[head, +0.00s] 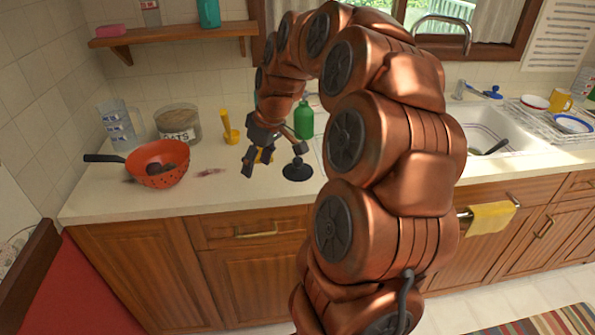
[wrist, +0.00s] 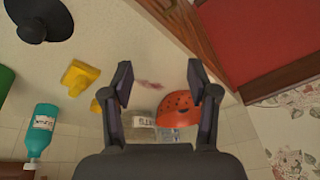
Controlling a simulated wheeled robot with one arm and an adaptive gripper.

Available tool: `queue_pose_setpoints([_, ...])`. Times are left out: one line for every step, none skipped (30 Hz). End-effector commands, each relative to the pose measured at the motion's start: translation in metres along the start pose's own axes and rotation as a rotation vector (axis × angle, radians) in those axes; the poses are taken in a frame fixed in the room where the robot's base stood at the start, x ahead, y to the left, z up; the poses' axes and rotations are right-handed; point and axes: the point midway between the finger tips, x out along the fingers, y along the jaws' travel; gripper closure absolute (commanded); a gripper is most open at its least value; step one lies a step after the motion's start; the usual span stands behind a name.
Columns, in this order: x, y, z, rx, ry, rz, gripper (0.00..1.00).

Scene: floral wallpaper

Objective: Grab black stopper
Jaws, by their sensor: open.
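The black stopper (head: 297,171) stands on the counter, with a wide round base and a knob on top. It lies just right of and below my gripper (head: 272,160) in the head view. In the wrist view the stopper (wrist: 38,20) is at the top left corner, partly cut off by the edge and well outside the jaws. My gripper (wrist: 166,84) is open, with its two fingers spread and nothing held between them.
A green bottle (head: 304,120) stands close behind the stopper. The sink (head: 480,132) is right. The counter's front is mostly clear.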

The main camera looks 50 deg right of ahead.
Motion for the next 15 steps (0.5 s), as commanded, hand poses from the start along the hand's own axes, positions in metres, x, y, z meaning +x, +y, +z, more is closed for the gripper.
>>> queue_pose_setpoints([0.004, 0.030, 0.001, 0.013, 0.021, 0.011, 0.41])
queue_pose_setpoints([0.004, 0.046, 0.001, 0.015, 0.035, 0.020, 0.41])
queue_pose_setpoints([0.003, 0.066, 0.003, 0.018, 0.051, 0.034, 0.41])
queue_pose_setpoints([0.004, 0.080, 0.004, 0.019, 0.059, 0.042, 0.41])
queue_pose_setpoints([0.004, 0.093, 0.007, 0.021, 0.066, 0.051, 0.41])
queue_pose_setpoints([0.003, 0.110, 0.010, 0.024, 0.079, 0.064, 0.41])
queue_pose_setpoints([0.002, 0.121, 0.013, 0.028, 0.087, 0.073, 0.41])
queue_pose_setpoints([0.002, 0.131, 0.015, 0.029, 0.092, 0.081, 0.41])
queue_pose_setpoints([0.002, 0.142, 0.019, 0.031, 0.098, 0.089, 0.41])
queue_pose_setpoints([0.003, 0.149, 0.021, 0.032, 0.100, 0.094, 0.41])
queue_pose_setpoints([0.003, 0.155, 0.024, 0.034, 0.103, 0.100, 0.41])
queue_pose_setpoints([0.002, 0.162, 0.026, 0.035, 0.106, 0.106, 0.41])
queue_pose_setpoints([0.002, 0.166, 0.027, 0.035, 0.108, 0.109, 0.41])
queue_pose_setpoints([0.002, 0.169, 0.028, 0.035, 0.109, 0.112, 0.41])
queue_pose_setpoints([0.003, 0.171, 0.029, 0.035, 0.110, 0.114, 0.41])
